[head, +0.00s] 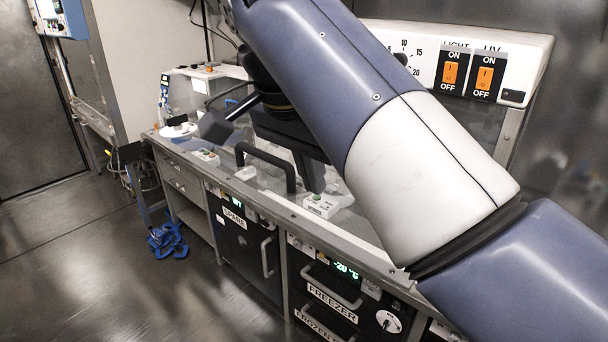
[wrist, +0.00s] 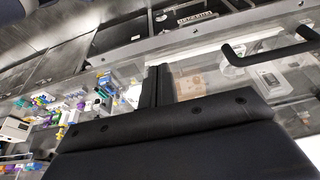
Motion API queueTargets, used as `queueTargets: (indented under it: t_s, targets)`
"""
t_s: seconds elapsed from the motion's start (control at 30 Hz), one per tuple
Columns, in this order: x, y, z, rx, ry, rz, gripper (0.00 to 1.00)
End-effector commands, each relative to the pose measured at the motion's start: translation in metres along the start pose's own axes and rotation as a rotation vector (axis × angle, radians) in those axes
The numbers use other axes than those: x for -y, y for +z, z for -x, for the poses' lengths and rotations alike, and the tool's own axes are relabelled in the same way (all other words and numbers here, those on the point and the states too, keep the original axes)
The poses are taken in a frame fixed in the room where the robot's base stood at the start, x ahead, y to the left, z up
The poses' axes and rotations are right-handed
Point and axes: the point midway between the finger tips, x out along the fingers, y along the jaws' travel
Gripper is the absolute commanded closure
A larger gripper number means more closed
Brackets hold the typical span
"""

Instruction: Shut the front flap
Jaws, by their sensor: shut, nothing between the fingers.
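The front flap looks like a clear panel (wrist: 215,80) on the switch-panelled cabinet, seen at a slant in the wrist view. Its black bar handle (head: 268,163) shows left of my gripper in the head view. The handle (wrist: 270,50) is at the upper right in the wrist view. My gripper (head: 314,178) is partly hidden behind my arm in the head view. In the wrist view my gripper (wrist: 155,88) is shut and empty, apart from the handle. My arm hides much of the flap, so I cannot tell how far it stands open.
Light and UV switches (head: 468,75) are at the upper right. Below the worktop are a freezer drawer (head: 333,300) and a cupboard with a handle (head: 267,255). Small white devices (head: 320,205) show near the handle.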

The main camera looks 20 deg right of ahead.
Motion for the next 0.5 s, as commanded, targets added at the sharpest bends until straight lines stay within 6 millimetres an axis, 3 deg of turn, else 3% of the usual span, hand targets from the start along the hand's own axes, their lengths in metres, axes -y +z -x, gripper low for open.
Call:
queueTargets:
  t_s: [0.23,0.5]
  targets:
    - [-0.001,0.000,-0.048,0.002,0.004,-0.002,1.00]
    - [0.000,0.009,-0.079,0.001,0.002,0.000,1.00]
